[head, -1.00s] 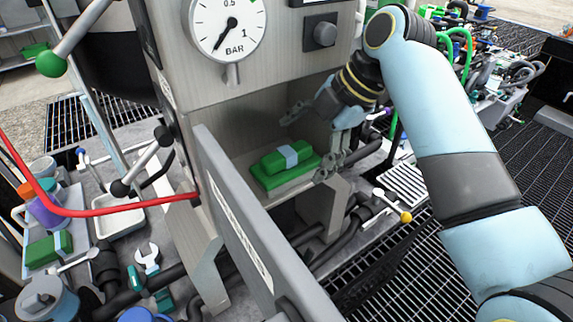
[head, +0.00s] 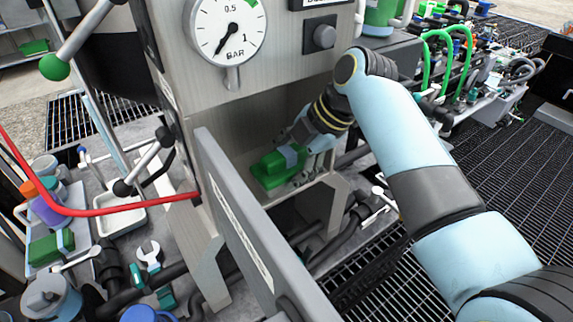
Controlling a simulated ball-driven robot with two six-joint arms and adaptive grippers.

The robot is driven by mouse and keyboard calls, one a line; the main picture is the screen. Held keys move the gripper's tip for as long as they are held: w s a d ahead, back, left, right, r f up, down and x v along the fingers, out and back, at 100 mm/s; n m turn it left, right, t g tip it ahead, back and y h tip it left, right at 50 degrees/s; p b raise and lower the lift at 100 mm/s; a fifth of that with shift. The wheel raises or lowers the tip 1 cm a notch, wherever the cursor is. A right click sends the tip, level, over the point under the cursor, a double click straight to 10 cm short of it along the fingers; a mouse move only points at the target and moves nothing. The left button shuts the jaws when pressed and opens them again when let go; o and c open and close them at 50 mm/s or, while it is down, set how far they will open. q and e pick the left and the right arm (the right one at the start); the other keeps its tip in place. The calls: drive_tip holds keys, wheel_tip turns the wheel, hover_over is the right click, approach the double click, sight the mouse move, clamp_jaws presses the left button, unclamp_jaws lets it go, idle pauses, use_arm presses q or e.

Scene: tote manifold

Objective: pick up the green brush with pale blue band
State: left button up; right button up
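The green brush (head: 270,164) with its pale blue band lies in the open compartment under the gauge, on a flat green base. My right gripper (head: 297,160) reaches into the compartment from the right and is at the brush, close to its pale blue band. The near finger shows at the brush's right side; the far finger is mostly hidden, so I cannot tell whether the fingers grip it. My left gripper is not in view. A similar green block (head: 50,247) with a pale band lies in a tray at the left.
An open grey door (head: 240,220) stands in front of the compartment on its left. A red hose (head: 110,209) crosses at the left. A pressure gauge (head: 226,28) and a knob (head: 324,37) are above the compartment. Dark pipes run below.

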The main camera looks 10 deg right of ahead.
drive_tip(key=c, duration=0.6)
drive_tip(key=shift+r, duration=0.3)
drive_tip(key=shift+c, duration=1.3)
drive_tip(key=s+d, duration=0.2)
drive_tip(key=s, duration=0.3)
drive_tip(key=s+d+b, duration=0.1)
drive_tip(key=s+d, duration=0.1)
drive_tip(key=s, duration=0.4)
drive_tip(key=s+d+r+b, duration=0.1)
drive_tip(key=s+d, duration=0.2)
drive_tip(key=s, duration=0.2)
drive_tip(key=shift+s, duration=0.35)
drive_tip(key=shift+c, duration=0.8)
